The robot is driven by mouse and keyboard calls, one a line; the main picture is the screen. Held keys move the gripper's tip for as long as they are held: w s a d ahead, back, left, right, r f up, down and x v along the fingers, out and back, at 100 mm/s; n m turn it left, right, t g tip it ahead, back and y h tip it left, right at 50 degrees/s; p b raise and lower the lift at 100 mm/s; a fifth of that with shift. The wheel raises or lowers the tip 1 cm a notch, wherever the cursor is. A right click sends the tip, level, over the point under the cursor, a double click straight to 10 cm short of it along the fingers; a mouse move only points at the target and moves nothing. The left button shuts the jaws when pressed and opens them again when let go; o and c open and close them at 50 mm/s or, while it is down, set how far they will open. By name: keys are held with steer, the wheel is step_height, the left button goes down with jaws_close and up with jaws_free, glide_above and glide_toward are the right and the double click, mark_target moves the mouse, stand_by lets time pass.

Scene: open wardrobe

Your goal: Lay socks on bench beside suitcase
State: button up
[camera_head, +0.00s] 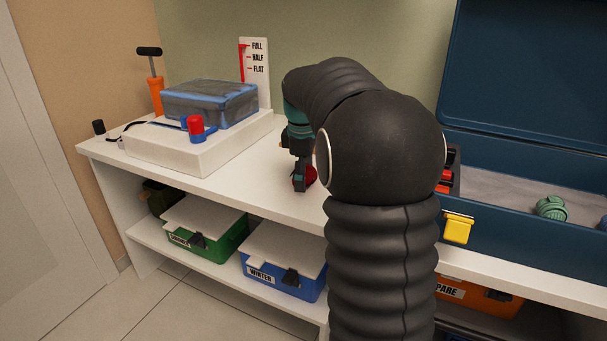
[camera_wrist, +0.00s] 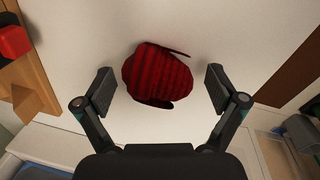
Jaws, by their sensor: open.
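Red ribbed rolled socks (camera_wrist: 158,75) lie on the white bench top in the wrist view, between and a little beyond my gripper's fingertips. In the head view only a small red part of the socks (camera_head: 311,176) shows beside my gripper (camera_head: 300,187); my arm hides much of that area. My gripper (camera_wrist: 160,90) points down and is open, with a gap between each finger and the socks. The dark blue suitcase (camera_head: 520,240) stands open on the bench (camera_head: 240,195) at the right, with a green rolled item (camera_head: 551,208) inside.
A white raised block (camera_head: 165,150) at the left of the bench bears a blue-grey packed bag (camera_head: 210,103) and a red-and-blue piece (camera_head: 196,128). An orange hand pump (camera_head: 155,90) stands behind. Green (camera_head: 205,228) and blue (camera_head: 283,268) boxes sit on the lower shelf.

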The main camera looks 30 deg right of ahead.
step_height(320, 180, up, 12)
steer(key=s, duration=0.1)
steer(key=s+a+m+t, duration=0.1)
steer(key=s+a+m, duration=0.1)
steer(key=s+a, duration=0.4)
steer(key=s+a+f+m+t, duration=0.1)
steer(key=s+a+f+m, duration=0.2)
steer(key=s, duration=0.4)
steer(key=s+a+f+m+t, duration=0.1)
steer(key=s+a+f+m, duration=0.1)
steer(key=s+a+f, duration=0.2)
steer(key=s+a+f+m+t, duration=0.1)
steer(key=s+a+f+m, duration=0.2)
steer(key=s+f, duration=0.3)
steer(key=s+p, duration=0.1)
steer(key=s, duration=0.3)
steer(key=shift+s+a+f+m+y, duration=0.15)
steer(key=shift+s+m+y, duration=0.15)
steer(key=shift+s+y, duration=0.1)
